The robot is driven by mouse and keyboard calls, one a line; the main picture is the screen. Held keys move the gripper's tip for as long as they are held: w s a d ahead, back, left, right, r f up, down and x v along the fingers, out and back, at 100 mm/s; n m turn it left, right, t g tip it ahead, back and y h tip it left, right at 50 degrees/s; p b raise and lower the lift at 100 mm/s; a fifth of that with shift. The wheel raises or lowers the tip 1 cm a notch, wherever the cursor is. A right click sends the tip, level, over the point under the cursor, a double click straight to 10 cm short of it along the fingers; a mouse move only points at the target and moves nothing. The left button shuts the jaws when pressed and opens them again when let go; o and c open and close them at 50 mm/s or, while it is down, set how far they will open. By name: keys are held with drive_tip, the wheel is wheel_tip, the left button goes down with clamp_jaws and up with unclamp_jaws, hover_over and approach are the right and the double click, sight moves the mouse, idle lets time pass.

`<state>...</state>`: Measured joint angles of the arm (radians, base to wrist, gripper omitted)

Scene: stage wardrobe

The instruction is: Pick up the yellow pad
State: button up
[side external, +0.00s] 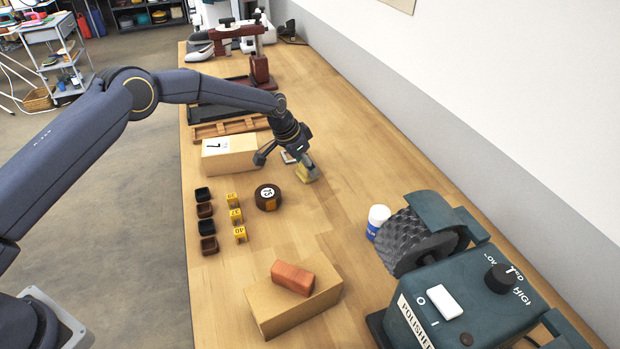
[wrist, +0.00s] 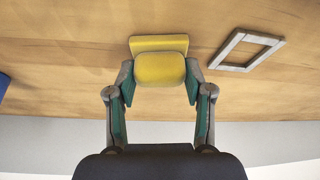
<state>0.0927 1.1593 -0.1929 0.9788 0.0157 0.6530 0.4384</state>
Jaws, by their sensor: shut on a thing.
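The yellow pad (wrist: 160,69) is between the two fingers of my gripper (wrist: 160,86) in the wrist view, with a finger against each side. Its rounded front face and a flatter yellow part behind it show. In the side external view the yellow pad (side external: 310,175) is partly hidden by my gripper (side external: 302,165), which points down at the wooden bench. My gripper is shut on the pad. The pad is at or very near the bench top; I cannot tell whether it touches.
A grey square frame (wrist: 247,49) lies close beside the pad. A cream box (side external: 230,160), a round dark tin (side external: 267,197) and several yellow number tags (side external: 236,215) are nearby. A polisher (side external: 455,290) and white jar (side external: 378,218) stand at front right. The wall borders the bench.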

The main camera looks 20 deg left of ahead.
drive_tip(key=c, duration=0.3)
drive_tip(key=shift+c, duration=0.2)
